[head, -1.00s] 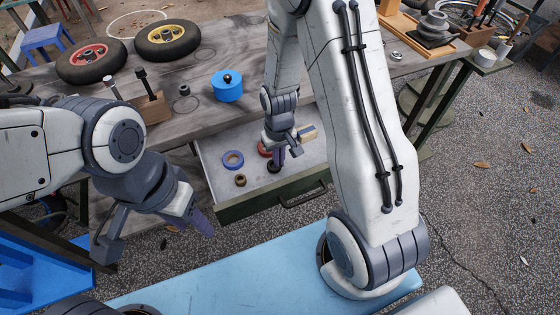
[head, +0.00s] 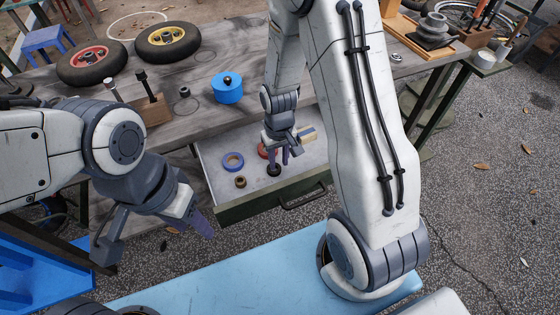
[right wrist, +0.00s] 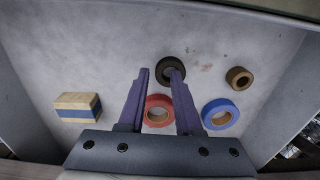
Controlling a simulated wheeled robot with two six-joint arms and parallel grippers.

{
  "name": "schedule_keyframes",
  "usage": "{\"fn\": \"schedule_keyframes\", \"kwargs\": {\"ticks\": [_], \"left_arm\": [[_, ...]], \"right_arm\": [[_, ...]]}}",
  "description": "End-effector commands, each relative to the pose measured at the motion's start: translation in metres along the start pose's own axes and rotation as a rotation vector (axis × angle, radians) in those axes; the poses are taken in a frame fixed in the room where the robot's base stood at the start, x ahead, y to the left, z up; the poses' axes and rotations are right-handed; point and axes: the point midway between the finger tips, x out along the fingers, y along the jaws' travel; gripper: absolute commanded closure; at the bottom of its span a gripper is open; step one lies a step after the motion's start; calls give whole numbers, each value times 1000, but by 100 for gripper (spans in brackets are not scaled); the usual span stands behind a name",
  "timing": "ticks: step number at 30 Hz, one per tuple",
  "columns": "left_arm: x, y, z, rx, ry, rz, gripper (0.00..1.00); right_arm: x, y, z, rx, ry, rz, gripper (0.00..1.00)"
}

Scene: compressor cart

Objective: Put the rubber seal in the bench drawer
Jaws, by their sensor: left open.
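A black ring, which I take for the rubber seal (head: 274,170), lies in the open bench drawer (head: 217,196) near its front; it also shows in the right wrist view (right wrist: 165,80). My right gripper (head: 278,160) reaches down into the drawer with its fingers spread. In the right wrist view its fingertips (right wrist: 160,73) are at the seal, and the right one overlaps part of it. I cannot tell whether they touch it. My left gripper (head: 155,238) is open and empty, outside the drawer at the left.
The drawer also holds a blue ring (head: 233,160), a small brown ring (head: 240,181), a red ring (right wrist: 158,101) and a wood-and-blue block (right wrist: 77,107). Two wheels, a blue round container (head: 227,88) and a wooden block with bolts (head: 150,110) stand on the bench above.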

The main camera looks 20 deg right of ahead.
Motion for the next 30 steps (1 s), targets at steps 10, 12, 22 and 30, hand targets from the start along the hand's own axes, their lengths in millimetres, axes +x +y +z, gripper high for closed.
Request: {"fn": "schedule_keyframes", "kwargs": {"ticks": [10,12,22,30], "left_arm": [[-18,1,-1,0,0,0,50],[-20,1,-1,0,0,0,50],[-22,2,-1,0,0,0,50],[-22,2,-1,0,0,0,50]], "right_arm": [[-78,0,-1,0,5,0,67],[-88,0,0,0,3,0,67],[-130,-34,15,-87,14,-7,67],[-194,-128,120,-429,35,-53,67]]}}
